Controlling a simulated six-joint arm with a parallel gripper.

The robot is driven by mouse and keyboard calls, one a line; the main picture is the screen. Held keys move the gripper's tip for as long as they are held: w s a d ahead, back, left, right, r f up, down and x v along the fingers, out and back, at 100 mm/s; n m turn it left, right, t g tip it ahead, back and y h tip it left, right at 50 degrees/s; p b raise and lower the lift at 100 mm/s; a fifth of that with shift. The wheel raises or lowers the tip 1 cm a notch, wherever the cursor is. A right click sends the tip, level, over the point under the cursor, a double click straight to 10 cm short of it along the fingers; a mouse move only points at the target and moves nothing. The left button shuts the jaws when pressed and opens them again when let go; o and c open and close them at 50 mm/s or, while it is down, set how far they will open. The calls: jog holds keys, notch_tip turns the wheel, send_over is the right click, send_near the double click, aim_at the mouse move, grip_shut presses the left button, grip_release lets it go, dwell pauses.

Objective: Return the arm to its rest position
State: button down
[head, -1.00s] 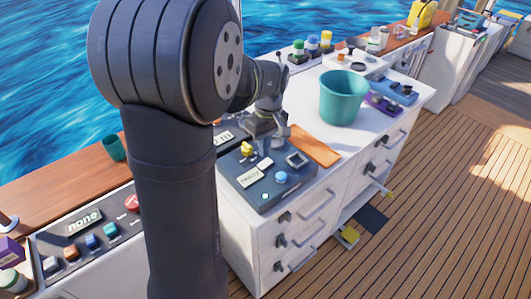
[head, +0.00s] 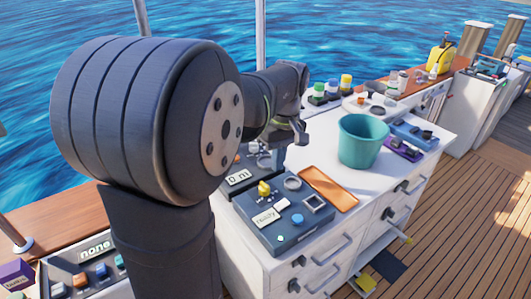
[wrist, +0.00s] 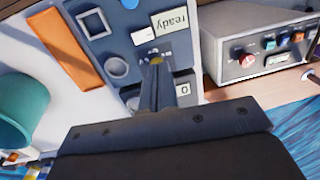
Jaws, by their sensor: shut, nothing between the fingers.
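My arm (head: 150,130) fills the left of the head view, its big dark joint in front and its forearm reaching toward the sea side of the white cabinet. My gripper (head: 272,160) hangs above the back of the dark control panel (head: 262,232), apart from it as far as I can tell. In the wrist view my gripper (wrist: 158,88) has its fingers together with nothing between them. Past the fingertips is the yellow knob (wrist: 156,60), which also shows in the head view (head: 264,188). The panel's label reads "ready" (wrist: 170,24).
A teal bucket (head: 362,142) and an orange board (head: 328,188) are on the white top right of the panel. Small bottles (head: 332,90) stand behind. A second panel reading "none" (head: 95,248) is at lower left. Open deck (head: 470,230) lies to the right.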

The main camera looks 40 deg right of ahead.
jog(key=shift+f, duration=0.15)
jog(key=f, duration=0.2)
jog(key=d+f, duration=0.1)
jog(key=f, duration=0.5)
jog(key=shift+d+f, duration=0.2)
jog(key=shift+f, duration=0.05)
jog(key=shift+d+y, duration=0.2)
jog(key=shift+y, duration=0.1)
notch_tip(320, 180, up, 6)
jog(key=shift+d+r, duration=0.15)
jog(key=shift+d, duration=0.25)
